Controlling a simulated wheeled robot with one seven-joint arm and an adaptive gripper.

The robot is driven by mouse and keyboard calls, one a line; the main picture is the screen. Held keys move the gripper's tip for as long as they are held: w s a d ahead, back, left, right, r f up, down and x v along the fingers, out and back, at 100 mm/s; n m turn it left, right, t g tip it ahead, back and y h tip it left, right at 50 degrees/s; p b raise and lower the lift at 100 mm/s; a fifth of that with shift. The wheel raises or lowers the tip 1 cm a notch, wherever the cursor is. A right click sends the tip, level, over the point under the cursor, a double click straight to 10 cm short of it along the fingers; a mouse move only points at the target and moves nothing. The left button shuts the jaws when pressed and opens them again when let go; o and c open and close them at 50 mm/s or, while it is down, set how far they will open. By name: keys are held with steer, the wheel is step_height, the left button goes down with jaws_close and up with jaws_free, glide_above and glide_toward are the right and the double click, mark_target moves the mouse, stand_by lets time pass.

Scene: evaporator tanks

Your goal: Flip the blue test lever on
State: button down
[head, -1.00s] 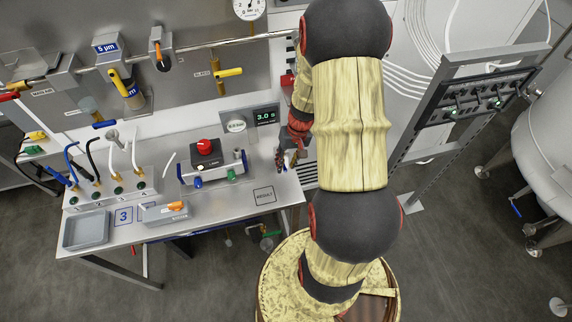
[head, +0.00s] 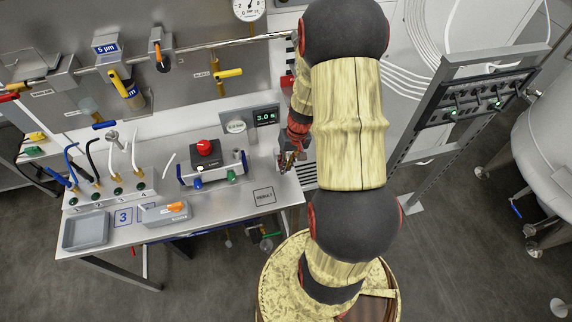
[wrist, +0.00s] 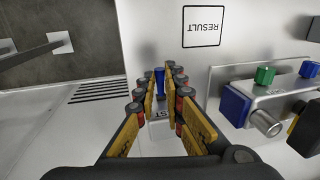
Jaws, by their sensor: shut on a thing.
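The blue test lever (wrist: 159,80) stands up from a small pale base (wrist: 160,115) marked with dark lettering, in the middle of the wrist view. My gripper (wrist: 158,84) has its yellow-plated fingers with dark and red pads on either side of the lever, shut on it. In the head view my gripper (head: 289,160) is at the right end of the steel bench, beside my arm. The lever itself is hidden there by the fingers.
A square marked RESULT (wrist: 203,26) lies flat beside the lever. A test unit with a red knob (head: 204,147) and green and blue ports stands left of my gripper. The bench's front right corner is bare.

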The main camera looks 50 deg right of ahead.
steer(key=shift+w+r+g+y+p, duration=0.1)
steer(key=shift+r+g+y+p, duration=0.2)
steer(key=shift+p, duration=0.6)
steer(key=shift+w+d+g+p, duration=0.1)
steer(key=shift+g+p, duration=0.2)
steer(key=shift+p, duration=0.35)
steer(key=shift+f, duration=0.1)
steer(key=c, duration=1.9)
jaws_free()
steer(key=v, duration=1.2)
steer(key=shift+d, duration=0.1)
